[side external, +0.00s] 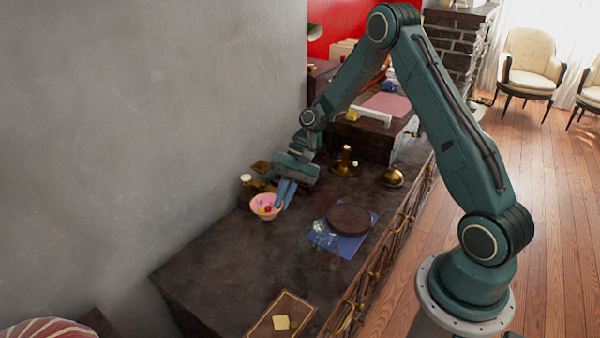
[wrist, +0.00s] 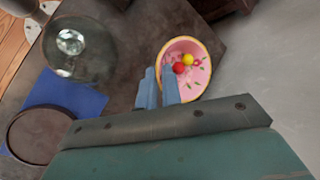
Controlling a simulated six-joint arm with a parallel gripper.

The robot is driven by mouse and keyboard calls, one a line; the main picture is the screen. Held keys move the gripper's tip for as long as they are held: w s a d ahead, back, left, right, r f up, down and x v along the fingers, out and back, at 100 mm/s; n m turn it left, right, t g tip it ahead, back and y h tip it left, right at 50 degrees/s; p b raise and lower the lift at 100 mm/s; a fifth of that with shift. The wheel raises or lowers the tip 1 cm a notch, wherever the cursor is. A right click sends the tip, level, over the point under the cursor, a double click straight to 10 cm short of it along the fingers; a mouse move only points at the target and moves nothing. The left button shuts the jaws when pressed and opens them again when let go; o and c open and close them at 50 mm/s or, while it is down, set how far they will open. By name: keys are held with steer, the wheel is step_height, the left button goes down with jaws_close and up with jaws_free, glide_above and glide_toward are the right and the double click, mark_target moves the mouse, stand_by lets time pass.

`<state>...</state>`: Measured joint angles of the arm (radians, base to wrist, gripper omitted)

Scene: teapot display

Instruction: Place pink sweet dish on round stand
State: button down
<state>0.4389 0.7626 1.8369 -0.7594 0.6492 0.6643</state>
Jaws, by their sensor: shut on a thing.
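The pink sweet dish (side external: 261,212) is a small pink bowl with a yellowish rim, and red and yellow sweets are in it. It also shows in the wrist view (wrist: 200,82). My gripper (side external: 284,196) is shut on its near rim, with the blue fingers (wrist: 160,88) on either side of the dish wall. I cannot tell whether the dish is clear of the counter. The round stand (side external: 350,218), a dark brown disc, sits on the blue mat to the right of the dish. In the wrist view the stand (wrist: 38,135) is at the lower left, with nothing on it.
The blue mat (side external: 345,246) lies under the stand, and a clear glass item (side external: 322,236) stands at its left edge. A jar (side external: 246,181) is behind the dish, and brass pieces (side external: 343,162) stand farther back. A tray (side external: 282,318) is at the front; the left counter is clear.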

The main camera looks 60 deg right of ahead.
steer(key=s+a+n+g, duration=0.1)
steer(key=n, duration=0.1)
steer(key=s+a+n+g, duration=0.1)
steer(key=n, duration=0.1)
steer(key=s+a+n+g+h, duration=0.1)
steer(key=n, duration=0.1)
steer(key=shift+a+f+n+g, duration=0.2)
steer(key=shift+a+n+g, duration=0.1)
steer(key=shift+g, duration=0.1)
steer(key=shift+d, duration=0.1)
